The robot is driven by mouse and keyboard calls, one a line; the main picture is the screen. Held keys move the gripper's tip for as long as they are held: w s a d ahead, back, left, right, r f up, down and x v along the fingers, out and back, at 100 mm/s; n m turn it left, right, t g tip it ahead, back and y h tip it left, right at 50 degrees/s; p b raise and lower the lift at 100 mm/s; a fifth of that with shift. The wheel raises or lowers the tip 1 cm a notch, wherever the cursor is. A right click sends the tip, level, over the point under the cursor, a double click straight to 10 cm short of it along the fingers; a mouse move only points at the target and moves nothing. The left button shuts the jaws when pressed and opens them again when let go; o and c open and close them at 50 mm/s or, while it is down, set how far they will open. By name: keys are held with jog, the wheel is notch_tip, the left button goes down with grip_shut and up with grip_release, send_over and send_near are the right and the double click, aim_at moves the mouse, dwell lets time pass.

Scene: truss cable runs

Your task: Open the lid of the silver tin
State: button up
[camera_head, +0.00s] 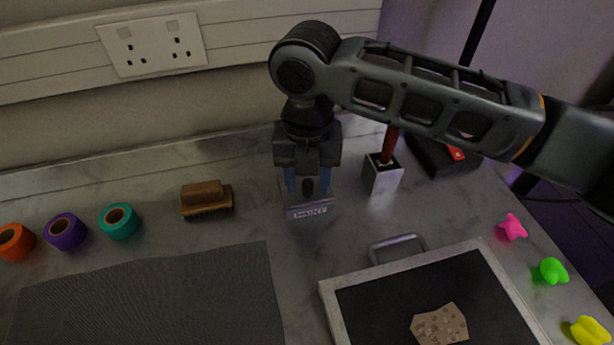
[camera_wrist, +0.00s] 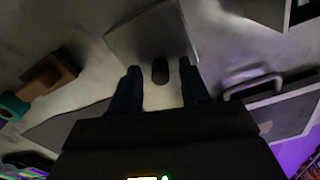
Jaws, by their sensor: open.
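My gripper (camera_head: 308,190) points down with its two blue fingers apart, over a small silver-grey object, apparently the silver tin, near the back middle of the table. Its front carries a pale label plate (camera_head: 310,209) with lettering too small to read surely. In the wrist view a flat grey panel (camera_wrist: 150,35) lies beyond the fingertips. A dark rounded knob-like part (camera_wrist: 160,70) shows in the gap between my fingers (camera_wrist: 160,82), apart from both. My gripper hides most of the tin in the head view, so I cannot tell how its lid sits.
A silver block (camera_head: 383,178) with a red upright handle stands close right of my gripper. A brown brush (camera_head: 206,198) lies left, with tape rolls (camera_head: 119,221) further left. A framed tray (camera_head: 330,300) with a raised handle (camera_head: 397,247) is front right; a dark mat (camera_head: 150,300) is front left.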

jog(key=shift+f, duration=0.35)
jog(key=shift+c, duration=0.4)
grip_shut()
